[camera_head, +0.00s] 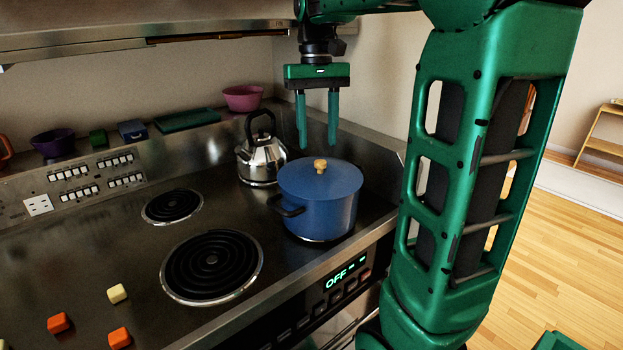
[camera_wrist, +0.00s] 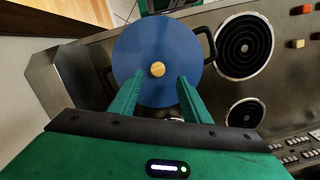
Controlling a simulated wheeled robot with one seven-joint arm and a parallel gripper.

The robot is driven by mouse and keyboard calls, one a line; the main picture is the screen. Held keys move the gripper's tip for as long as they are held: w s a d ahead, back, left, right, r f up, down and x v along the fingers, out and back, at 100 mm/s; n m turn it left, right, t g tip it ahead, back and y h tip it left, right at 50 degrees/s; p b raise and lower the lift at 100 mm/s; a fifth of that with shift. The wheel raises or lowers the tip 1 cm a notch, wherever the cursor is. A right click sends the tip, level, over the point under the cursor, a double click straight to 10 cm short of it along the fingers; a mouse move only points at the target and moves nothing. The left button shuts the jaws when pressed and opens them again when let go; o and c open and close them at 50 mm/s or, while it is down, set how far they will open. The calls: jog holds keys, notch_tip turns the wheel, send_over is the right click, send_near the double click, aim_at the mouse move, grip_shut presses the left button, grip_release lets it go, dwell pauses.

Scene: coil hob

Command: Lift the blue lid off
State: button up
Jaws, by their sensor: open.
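A blue pot (camera_head: 318,212) with a black side handle stands at the right end of the hob. Its blue lid (camera_head: 321,179) sits on top, with a round wooden knob (camera_head: 320,166) at the centre. In the wrist view the lid (camera_wrist: 135,52) and knob (camera_wrist: 157,69) lie ahead of the fingertips. My gripper (camera_head: 318,145) is open and empty, fingers pointing down, above the pot and apart from the knob. The fingers also show in the wrist view (camera_wrist: 157,80), spread either side of the knob's line.
A steel kettle (camera_head: 261,156) stands just behind and left of the pot. Two bare coil burners (camera_head: 212,266) lie to the left, with small orange and cream blocks (camera_head: 117,293) beyond. Bowls (camera_head: 243,97) line the back ledge. A hood (camera_head: 150,30) hangs above.

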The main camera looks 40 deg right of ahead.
aim_at(320, 161)
jog(key=shift+s+d+f, duration=0.1)
jog(key=shift+s+f, duration=0.15)
jog(key=shift+f, duration=1.1)
jog(key=shift+s+f, duration=0.2)
jog(key=shift+f, duration=1.15)
grip_shut()
